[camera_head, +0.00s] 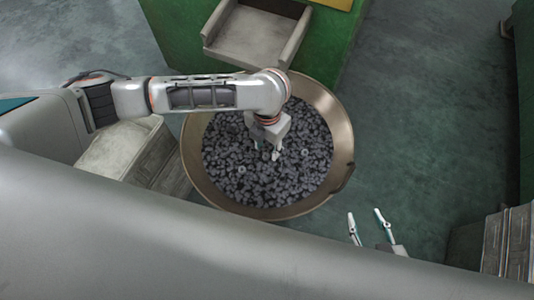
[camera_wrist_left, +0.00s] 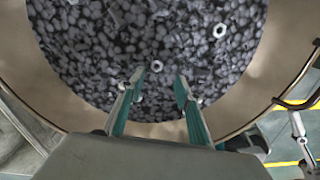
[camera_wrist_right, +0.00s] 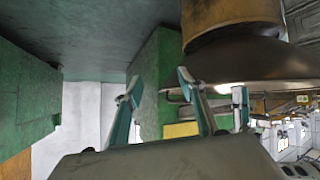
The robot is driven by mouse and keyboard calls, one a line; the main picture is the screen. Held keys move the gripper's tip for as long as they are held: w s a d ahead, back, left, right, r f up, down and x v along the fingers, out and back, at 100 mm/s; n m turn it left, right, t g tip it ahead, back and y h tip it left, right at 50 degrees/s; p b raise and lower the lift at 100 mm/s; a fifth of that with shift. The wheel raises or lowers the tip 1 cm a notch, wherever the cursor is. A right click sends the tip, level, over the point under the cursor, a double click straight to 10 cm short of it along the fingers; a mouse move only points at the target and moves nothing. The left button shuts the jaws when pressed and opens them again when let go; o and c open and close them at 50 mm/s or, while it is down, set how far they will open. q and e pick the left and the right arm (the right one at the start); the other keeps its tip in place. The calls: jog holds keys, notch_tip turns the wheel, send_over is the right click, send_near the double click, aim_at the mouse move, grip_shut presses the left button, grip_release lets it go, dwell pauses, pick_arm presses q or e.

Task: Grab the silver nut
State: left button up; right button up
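A shiny silver hex nut (camera_wrist_left: 156,66) lies on the heap of dark grey parts in the bowl. A second bright nut (camera_wrist_left: 219,30) lies further up and to the right in the left wrist view. In the head view the nuts are too small to match with certainty. My left gripper (camera_head: 266,150) is over the heap, pointing down. In the left wrist view its fingers (camera_wrist_left: 159,80) are apart and empty, with the first nut showing just beyond and between the tips. Contact with the heap cannot be told. My right gripper (camera_head: 366,214) is open and empty, outside the bowl at lower right.
The wide brass-coloured bowl (camera_head: 337,120) has a raised rim around the parts. A green machine (camera_head: 178,35) with a grey chute (camera_head: 243,45) stands behind it. A pale block (camera_head: 120,150) is left of the bowl. The floor (camera_head: 430,110) to the right is clear.

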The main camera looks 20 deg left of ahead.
aim_at(265, 157)
pick_arm(q)
jog(key=f, duration=0.2)
jog(key=f+b, duration=0.2)
jog(key=f, duration=0.1)
jog(key=shift+s+a+f, duration=0.1)
jog(key=shift+a+f, duration=0.2)
jog(key=shift+a, duration=0.05)
jog(key=shift+f, duration=0.1)
jog(key=shift+w+r, duration=0.2)
grip_shut()
